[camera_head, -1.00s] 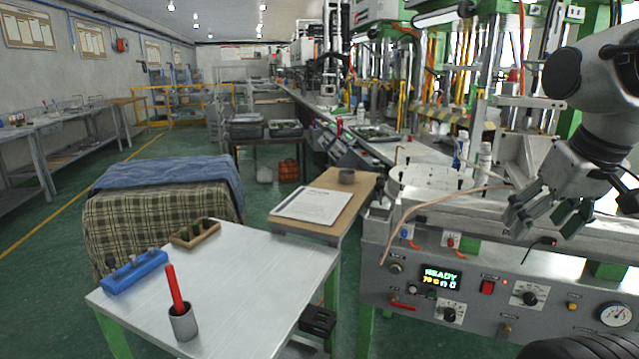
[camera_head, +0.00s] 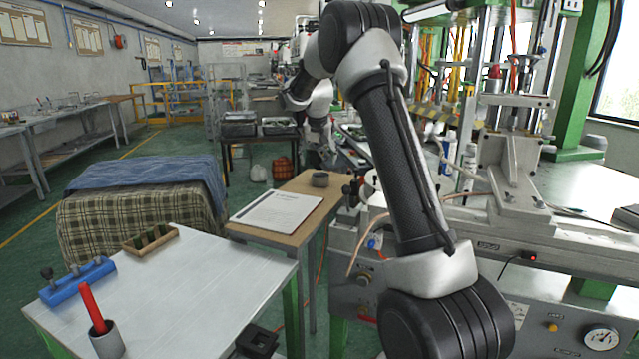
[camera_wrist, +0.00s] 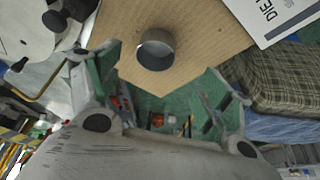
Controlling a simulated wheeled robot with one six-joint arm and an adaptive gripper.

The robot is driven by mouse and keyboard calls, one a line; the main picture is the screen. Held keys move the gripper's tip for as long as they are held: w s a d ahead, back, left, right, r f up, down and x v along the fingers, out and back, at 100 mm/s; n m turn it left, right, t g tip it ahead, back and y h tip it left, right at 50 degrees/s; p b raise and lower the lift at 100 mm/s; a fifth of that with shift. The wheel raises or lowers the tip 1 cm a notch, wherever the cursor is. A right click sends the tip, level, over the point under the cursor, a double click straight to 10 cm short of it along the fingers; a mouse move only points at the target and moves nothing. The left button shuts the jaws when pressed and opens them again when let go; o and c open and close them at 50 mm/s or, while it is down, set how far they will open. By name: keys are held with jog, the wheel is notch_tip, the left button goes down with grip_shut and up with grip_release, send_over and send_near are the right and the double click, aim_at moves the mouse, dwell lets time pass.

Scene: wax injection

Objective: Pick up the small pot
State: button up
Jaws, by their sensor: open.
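The small pot (camera_head: 320,179) is a grey, round, open cup standing upright on the far end of a wooden board-topped stand. In the wrist view the pot (camera_wrist: 155,49) shows near the top centre, on the wooden top. My gripper (camera_wrist: 160,85) is open and empty, its two green-padded fingers spread wide on either side below the pot in that view. The pot is apart from both fingers. In the head view my arm rises in front of the machine and its far end reaches behind the stand; the fingertips are hard to make out there.
A paper sheet (camera_head: 277,207) lies beside the pot on the wooden top (camera_head: 310,190). A metal table (camera_head: 190,285) holds a larger grey cup (camera_head: 108,343) with a red stick, a blue holder (camera_head: 75,285) and a wooden rack (camera_head: 150,241). The machine (camera_head: 545,300) stands close on the right.

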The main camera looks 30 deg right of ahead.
aim_at(320, 176)
jog(key=x, duration=0.4)
jog(key=shift+w+d+f, duration=0.15)
jog(key=shift+w+d, duration=0.15)
jog(key=shift+w, duration=0.2)
jog(key=x, duration=0.5)
jog(key=shift+d+f, duration=0.2)
jog(key=shift+s, duration=0.1)
jog(key=c, duration=1.1)
